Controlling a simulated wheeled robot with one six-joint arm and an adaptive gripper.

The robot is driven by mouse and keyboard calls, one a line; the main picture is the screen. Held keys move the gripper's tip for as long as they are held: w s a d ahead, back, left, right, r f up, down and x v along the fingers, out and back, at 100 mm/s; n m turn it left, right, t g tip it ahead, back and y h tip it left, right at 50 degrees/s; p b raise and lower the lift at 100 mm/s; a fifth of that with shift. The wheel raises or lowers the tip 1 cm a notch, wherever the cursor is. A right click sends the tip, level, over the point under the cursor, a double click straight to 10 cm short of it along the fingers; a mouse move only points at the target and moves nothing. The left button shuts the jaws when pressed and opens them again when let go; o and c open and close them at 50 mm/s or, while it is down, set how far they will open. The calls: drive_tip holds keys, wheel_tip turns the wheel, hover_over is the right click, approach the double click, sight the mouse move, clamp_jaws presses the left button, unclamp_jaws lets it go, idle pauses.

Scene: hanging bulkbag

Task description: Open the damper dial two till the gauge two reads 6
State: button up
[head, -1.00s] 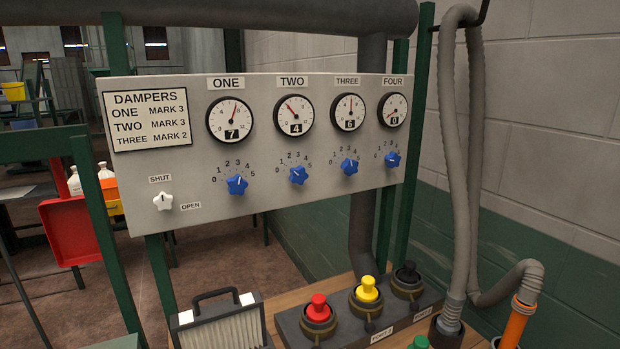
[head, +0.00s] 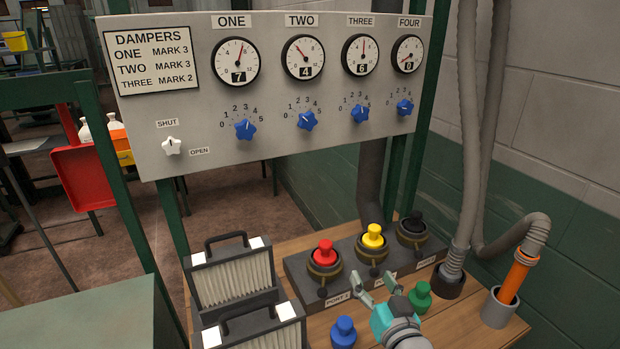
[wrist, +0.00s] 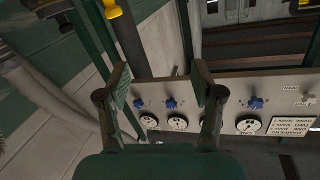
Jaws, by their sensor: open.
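Damper dial two (head: 307,121) is a blue star knob on the grey panel, its mark pointing up and left, roughly between 1 and 2. Gauge two (head: 304,59) above it reads 4. My gripper (head: 374,282) is open and empty, low over the bench near the green plug, well below the panel and apart from the dial. In the wrist view my gripper (wrist: 160,78) frames the panel upside down. Dial two seems hidden there behind the right finger.
Dial one (head: 245,129) and dial three (head: 360,113) flank dial two. A white shut/open knob (head: 171,146) is at left. Red (head: 324,254) and yellow (head: 373,237) plugs stand on a block below. Grey hoses (head: 468,150) hang at right. The space before the panel is clear.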

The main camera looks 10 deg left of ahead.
drive_tip(key=w+a+r+n+y, duration=0.1)
drive_tip(key=w+a+r, duration=0.2)
drive_tip(key=r, duration=0.4)
drive_tip(key=w+a+r+n+y, duration=0.1)
drive_tip(key=w+a+r, duration=0.2)
drive_tip(key=r, duration=0.3)
drive_tip(key=n+g+y, duration=0.1)
drive_tip(key=y, duration=0.1)
approach(309, 124)
drive_tip(key=x, duration=0.9)
drive_tip(key=shift+w+a, duration=0.2)
drive_tip(key=shift+w, duration=0.1)
drive_tip(key=c, duration=1.1)
